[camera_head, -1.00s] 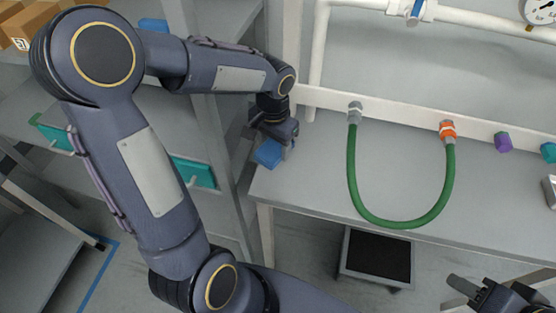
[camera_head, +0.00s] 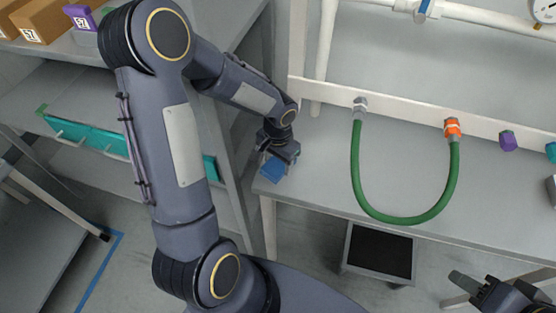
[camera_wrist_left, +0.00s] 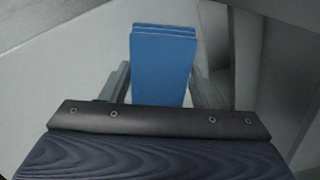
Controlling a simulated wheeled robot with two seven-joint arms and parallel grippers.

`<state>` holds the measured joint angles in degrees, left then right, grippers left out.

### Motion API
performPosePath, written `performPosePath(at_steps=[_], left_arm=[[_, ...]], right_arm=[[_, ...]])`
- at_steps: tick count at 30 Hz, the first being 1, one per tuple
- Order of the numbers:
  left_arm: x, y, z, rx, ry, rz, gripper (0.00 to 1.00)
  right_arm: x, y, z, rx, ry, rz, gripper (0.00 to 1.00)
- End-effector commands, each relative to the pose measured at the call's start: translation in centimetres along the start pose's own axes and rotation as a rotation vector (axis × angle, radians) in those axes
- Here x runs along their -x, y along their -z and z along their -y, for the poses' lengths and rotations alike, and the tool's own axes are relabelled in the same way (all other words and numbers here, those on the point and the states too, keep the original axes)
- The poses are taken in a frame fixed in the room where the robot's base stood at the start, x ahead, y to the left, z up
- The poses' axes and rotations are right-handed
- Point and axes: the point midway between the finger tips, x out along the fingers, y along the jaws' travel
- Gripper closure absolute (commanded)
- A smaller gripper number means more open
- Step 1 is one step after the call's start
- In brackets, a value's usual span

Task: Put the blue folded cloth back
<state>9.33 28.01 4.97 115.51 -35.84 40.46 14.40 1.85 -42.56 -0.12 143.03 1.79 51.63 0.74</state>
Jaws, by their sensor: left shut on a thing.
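The blue folded cloth (camera_head: 272,171) is at the left end of the grey bench, in my left gripper (camera_head: 280,158). In the left wrist view the blue folded cloth (camera_wrist_left: 162,65) stands between the two fingers of my left gripper (camera_wrist_left: 160,88), its folded layers showing at the top edge. The gripper is shut on it. I cannot tell whether the cloth touches the bench. My right gripper (camera_head: 470,290) is at the lower right corner, partly cut off, and its fingers are not clear.
A green hose (camera_head: 357,180) loops over the bench (camera_head: 320,180) from two fittings. A purple cap (camera_head: 508,140) is further right. A shelf unit (camera_head: 60,85) with boxes and a teal tray (camera_head: 95,138) stands at the left. A black-topped stand (camera_head: 378,252) is below the bench.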

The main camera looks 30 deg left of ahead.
Motion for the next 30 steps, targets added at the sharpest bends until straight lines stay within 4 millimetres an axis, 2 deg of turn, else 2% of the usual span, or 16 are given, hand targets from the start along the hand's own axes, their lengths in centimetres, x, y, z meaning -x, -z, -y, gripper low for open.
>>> performPosePath(at_steps=[2,3,7,15,20,30], left_arm=[[-0.4,0.0,0.0,0.0,0.0,0.0,0.73],[-0.2,0.0,0.0,0.0,0.0,0.0,0.41],[-0.2,0.0,0.0,0.0,0.0,0.0,0.24],[-0.2,0.0,0.0,0.0,0.0,0.0,0.23],[0.9,0.1,0.0,0.001,0.001,-0.004,0.23],[7.9,0.1,0.0,0.001,0.002,-0.007,0.23]], right_arm=[[-0.4,-0.2,-0.2,0.0,0.0,0.0,0.6],[-0.2,-0.1,-0.1,0.0,0.0,0.0,0.6],[-0.2,-0.1,-0.1,0.0,0.0,0.0,0.6],[-0.2,-0.1,-0.1,0.0,0.0,0.0,0.6],[0.1,0.1,0.0,0.0,0.0,0.0,0.6],[0.0,0.0,0.0,0.0,0.0,0.0,0.6]])
